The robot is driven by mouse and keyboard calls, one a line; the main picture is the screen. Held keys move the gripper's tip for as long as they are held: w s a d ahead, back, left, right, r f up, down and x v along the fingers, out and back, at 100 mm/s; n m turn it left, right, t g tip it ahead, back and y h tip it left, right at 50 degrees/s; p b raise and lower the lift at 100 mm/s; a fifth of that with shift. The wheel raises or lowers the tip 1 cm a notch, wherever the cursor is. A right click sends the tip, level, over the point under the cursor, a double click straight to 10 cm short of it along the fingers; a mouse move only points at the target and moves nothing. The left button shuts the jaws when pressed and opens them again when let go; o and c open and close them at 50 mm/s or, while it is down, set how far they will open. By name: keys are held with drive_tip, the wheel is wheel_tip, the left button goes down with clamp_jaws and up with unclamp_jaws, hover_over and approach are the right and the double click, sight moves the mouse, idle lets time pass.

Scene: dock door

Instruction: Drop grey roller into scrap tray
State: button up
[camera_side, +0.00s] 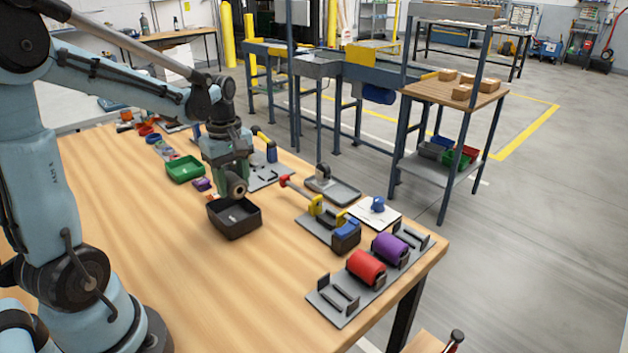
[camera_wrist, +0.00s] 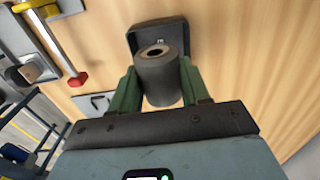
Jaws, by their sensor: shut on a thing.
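The grey roller (camera_wrist: 158,80) is between the green fingers of my gripper (camera_wrist: 160,86), which is shut on it. In the side view the roller (camera_side: 236,186) hangs below my gripper (camera_side: 229,172), just above a black tray (camera_side: 235,225) on the wooden table. The tray also shows in the wrist view (camera_wrist: 178,28), beyond the roller's end and partly hidden by it. A small light object lies inside the tray. I cannot read any label on the tray.
A grey rack (camera_side: 325,300) at the table's right end holds a red roller (camera_side: 366,267) and a purple roller (camera_side: 390,249). A green bin (camera_side: 185,169) stands behind the black tray at left. A clamp fixture (camera_side: 318,212) stands to the right. The table's front left is clear.

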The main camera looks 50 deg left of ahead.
drive_tip(key=shift+f, duration=2.9)
drive_tip(key=o, duration=1.2)
drive_tip(key=shift+o, duration=0.2)
wheel_tip(320, 180, up, 12)
drive_tip(key=shift+r, duration=0.1)
drive_tip(key=shift+d, duration=0.1)
drive_tip(key=shift+d+m, duration=0.4)
drive_tip(key=s+d+f+m+t, duration=0.2)
drive_tip(key=d+m+t, duration=0.5)
drive_tip(key=d+m, duration=0.8)
drive_tip(key=shift+s+m, duration=0.25)
drive_tip(key=shift+m, duration=0.85)
